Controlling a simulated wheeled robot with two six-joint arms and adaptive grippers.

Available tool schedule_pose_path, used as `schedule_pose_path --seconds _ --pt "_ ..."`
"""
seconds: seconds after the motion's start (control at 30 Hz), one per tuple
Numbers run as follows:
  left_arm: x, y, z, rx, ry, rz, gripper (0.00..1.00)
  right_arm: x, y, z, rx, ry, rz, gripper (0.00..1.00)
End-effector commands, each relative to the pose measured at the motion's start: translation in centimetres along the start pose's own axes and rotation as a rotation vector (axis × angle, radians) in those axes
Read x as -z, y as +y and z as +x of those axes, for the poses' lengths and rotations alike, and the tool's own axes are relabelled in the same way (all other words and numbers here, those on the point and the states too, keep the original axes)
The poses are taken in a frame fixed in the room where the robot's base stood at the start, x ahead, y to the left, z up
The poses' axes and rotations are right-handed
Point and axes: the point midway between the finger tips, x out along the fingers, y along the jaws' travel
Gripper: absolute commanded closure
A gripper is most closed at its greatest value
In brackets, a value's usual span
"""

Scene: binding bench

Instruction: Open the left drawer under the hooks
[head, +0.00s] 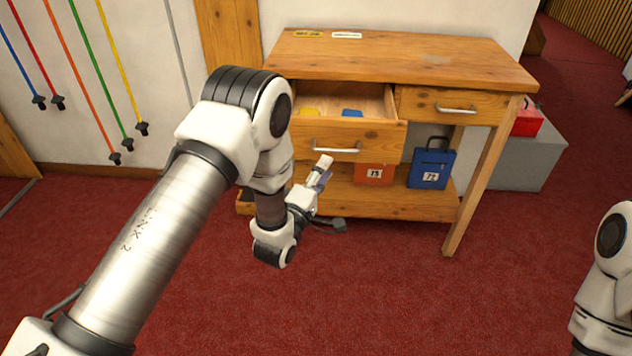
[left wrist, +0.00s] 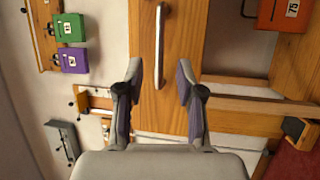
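The left drawer (head: 340,133) of the wooden bench is pulled out, with its inside showing. Yellow (head: 309,112) and blue (head: 352,113) items lie in it. Its silver handle (head: 336,149) is on the drawer front, and it runs upright in the left wrist view (left wrist: 160,45). My left gripper (head: 324,172) is just below and in front of the handle in the head view. In the left wrist view its fingers (left wrist: 159,78) are spread apart, with the handle's lower part between them in the picture. No contact shows. My right gripper is out of view.
The right drawer (head: 450,106) is shut. An orange bag (head: 373,175) and a blue bag (head: 431,165) are below the drawers. A red box (head: 527,120) sits on a grey block (head: 525,160) at right. Red floor in front is clear.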

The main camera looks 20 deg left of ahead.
Motion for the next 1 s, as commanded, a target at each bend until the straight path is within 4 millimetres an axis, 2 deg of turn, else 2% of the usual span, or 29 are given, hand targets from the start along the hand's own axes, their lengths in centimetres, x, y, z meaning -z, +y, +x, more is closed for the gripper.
schedule_pose_path --seconds 0.03,0.1,0.23,0.77,0.87,0.97,1.0 --pt "0.0 -0.1 -1.3 0.005 0.001 -0.001 0.63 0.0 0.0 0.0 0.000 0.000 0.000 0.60" --pt "0.0 -0.1 -2.8 0.005 0.001 -0.001 0.63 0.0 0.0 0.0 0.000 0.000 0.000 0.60" --pt "0.0 -0.1 -4.5 0.002 0.000 -0.001 0.63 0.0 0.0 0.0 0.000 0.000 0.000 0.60" --pt "-0.1 -0.5 -5.1 0.009 0.000 -0.001 0.63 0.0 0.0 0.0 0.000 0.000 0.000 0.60" --pt "0.1 -3.0 -7.2 0.079 0.009 -0.010 0.63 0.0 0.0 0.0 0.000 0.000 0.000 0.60" --pt "0.1 -8.1 -11.3 0.314 0.009 0.041 0.63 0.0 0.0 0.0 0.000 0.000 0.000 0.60" --pt "0.0 -10.6 -13.7 0.447 -0.012 0.111 0.63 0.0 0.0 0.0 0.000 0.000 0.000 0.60"
